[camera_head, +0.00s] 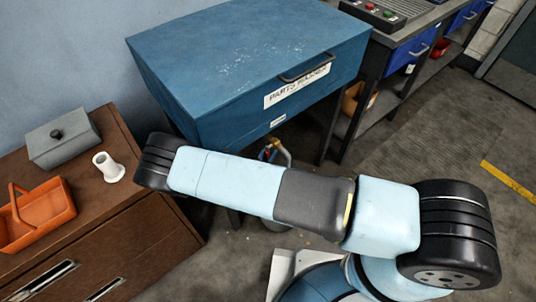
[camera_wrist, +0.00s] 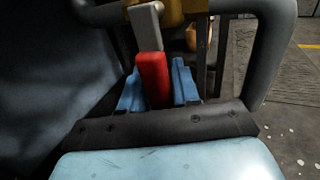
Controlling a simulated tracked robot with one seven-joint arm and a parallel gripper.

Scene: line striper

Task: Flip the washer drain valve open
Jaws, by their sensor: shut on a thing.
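The blue parts washer (camera_head: 240,65) stands at the upper middle of the head view. Under it are a pipe and a small red part, partly hidden by my arm. In the wrist view the drain valve has a brass-coloured body (camera_wrist: 185,10) at the top edge, a grey metal lever (camera_wrist: 146,25) and a red handle grip (camera_wrist: 153,75). My gripper (camera_wrist: 158,84) has its two blue fingers on either side of the red grip and is shut on it. My gripper is hidden in the head view.
A grey pipe (camera_wrist: 275,50) curves around the valve on the right. A brown cabinet (camera_head: 125,240) at left holds an orange caddy (camera_head: 40,222), a grey box (camera_head: 62,140) and a white fitting (camera_head: 108,167). A workbench (camera_head: 415,40) stands at right. The floor at right is clear.

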